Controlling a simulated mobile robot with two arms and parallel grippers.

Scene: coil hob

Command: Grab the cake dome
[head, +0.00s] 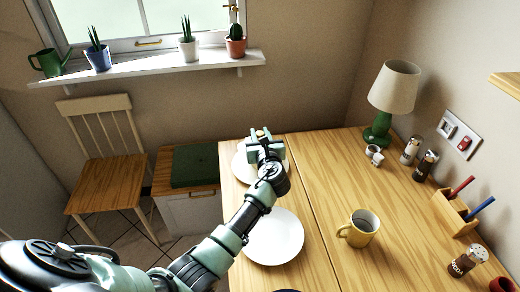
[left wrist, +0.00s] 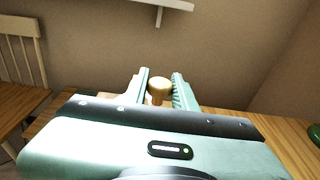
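The cake dome's round wooden knob (head: 262,133) shows at the far left end of the table, above a white round plate or rim (head: 240,170). The dome's body is mostly hidden by my gripper or too clear to make out. My left gripper (head: 266,147) is over it with its fingers apart, one on each side of the knob. In the left wrist view the knob (left wrist: 159,88) stands between the two fingertips (left wrist: 162,90); I cannot tell whether either finger touches it. My right gripper is not in view.
A white plate (head: 273,237) lies nearer on the wooden table (head: 318,190), under my left arm. A yellow mug (head: 360,229), a green lamp (head: 378,135), shakers (head: 411,150) and a pen holder (head: 453,213) stand to the right. A window sill (head: 150,69) with pots is behind.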

